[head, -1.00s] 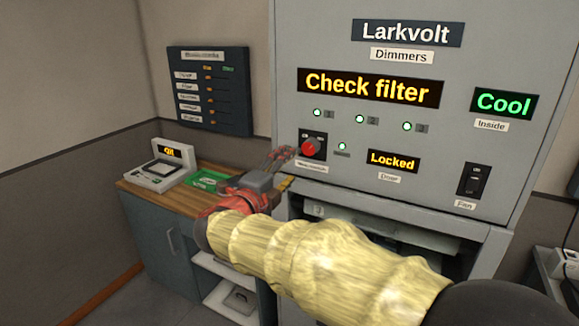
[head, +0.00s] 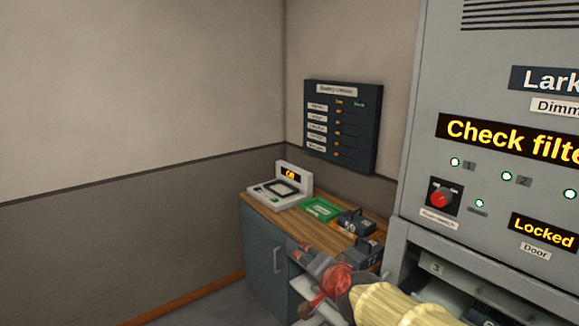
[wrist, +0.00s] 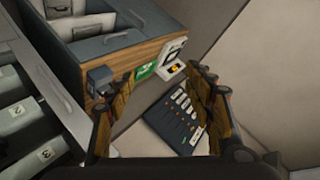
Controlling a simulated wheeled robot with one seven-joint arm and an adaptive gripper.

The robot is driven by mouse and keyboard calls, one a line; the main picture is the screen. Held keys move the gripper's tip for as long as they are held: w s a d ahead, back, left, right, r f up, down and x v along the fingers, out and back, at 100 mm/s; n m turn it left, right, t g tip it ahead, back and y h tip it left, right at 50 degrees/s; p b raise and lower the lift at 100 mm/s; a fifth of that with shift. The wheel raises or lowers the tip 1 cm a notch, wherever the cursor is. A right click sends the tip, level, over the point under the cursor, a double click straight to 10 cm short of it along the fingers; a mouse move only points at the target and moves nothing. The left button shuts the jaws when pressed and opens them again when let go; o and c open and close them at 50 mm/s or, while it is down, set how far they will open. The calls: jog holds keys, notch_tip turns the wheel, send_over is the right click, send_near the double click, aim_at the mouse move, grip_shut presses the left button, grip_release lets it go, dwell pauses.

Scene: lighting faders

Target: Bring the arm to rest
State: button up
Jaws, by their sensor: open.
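My gripper (head: 312,278) is open and empty, low in front of the wooden-topped bench (head: 262,212) in the head view. My arm, in a pale yellow sleeve (head: 395,303), enters from the bottom right. In the wrist view both fingers of my gripper (wrist: 163,82) are spread wide with nothing between them. The red rotary knob (head: 440,197) on the grey dimmer cabinet (head: 407,185) is up and to the right of my gripper, apart from it.
The bench holds a white device (head: 278,193), a green tray (head: 320,209) and dark blocks (head: 354,222). A slider panel (head: 341,126) hangs on the wall behind. The cabinet's lower bay (head: 440,283) is open beside my arm. Floor and wall at left look clear.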

jog(key=s+d+f+n+g, duration=0.2)
jog(key=s+f+n+g, duration=0.15)
jog(key=s, duration=0.65)
jog(key=s+d+f+n+g, duration=0.2)
jog(key=s+f+n+g, duration=0.15)
jog(key=s, duration=0.75)
jog(key=s+d+r+h, duration=0.1)
jog(key=s+d+h, duration=0.1)
jog(key=s+d, duration=0.7)
jog(key=shift+s+d+n+t+h, duration=0.15)
jog(key=shift+s+n+t+h, duration=0.15)
jog(key=shift+h, duration=0.1)
